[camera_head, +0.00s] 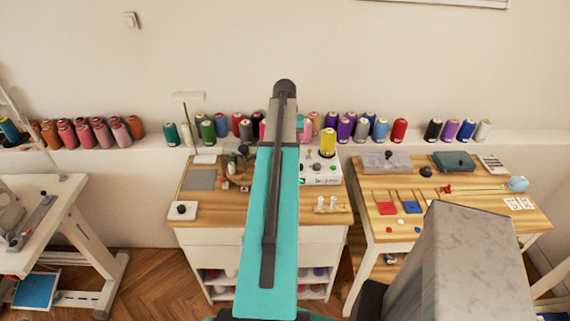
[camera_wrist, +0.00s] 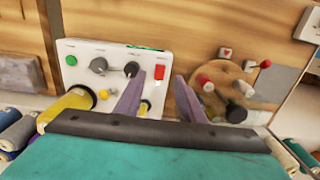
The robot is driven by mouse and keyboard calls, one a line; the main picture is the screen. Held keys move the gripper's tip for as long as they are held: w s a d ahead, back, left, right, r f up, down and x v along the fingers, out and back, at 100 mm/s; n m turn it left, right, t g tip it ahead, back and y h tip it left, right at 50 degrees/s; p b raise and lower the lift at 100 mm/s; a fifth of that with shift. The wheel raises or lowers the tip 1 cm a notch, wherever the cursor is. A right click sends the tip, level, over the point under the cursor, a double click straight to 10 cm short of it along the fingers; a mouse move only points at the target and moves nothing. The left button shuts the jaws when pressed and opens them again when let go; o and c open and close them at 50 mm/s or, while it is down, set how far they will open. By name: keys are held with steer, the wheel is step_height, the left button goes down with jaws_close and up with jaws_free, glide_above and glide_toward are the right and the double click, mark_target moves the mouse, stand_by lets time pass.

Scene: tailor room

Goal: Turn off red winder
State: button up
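A white box-shaped machine (camera_head: 322,176), which I take to be the winder, stands on the middle wooden-topped table. In the wrist view, its white panel (camera_wrist: 88,82) carries grey and black knobs, a green button (camera_wrist: 71,60) and a small red button or switch (camera_wrist: 159,72). A yellow spool (camera_head: 327,142) is at its back. My gripper (camera_wrist: 158,78) is open and empty, its two fingers pointing at the panel's edge. The red part shows between the fingertips; I cannot tell whether they touch anything. In the head view my arm hides the gripper.
A round wooden base (camera_wrist: 228,85) with red and green parts sits close beside the right finger. Thread spools (camera_head: 361,130) line the wall shelf behind. A second table (camera_head: 455,190) at right holds small tools, and a sewing table (camera_head: 70,205) stands at left.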

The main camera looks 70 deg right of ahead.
steer(key=shift+f+p, duration=0.9)
steer(key=shift+f, duration=2.4)
jaws_close()
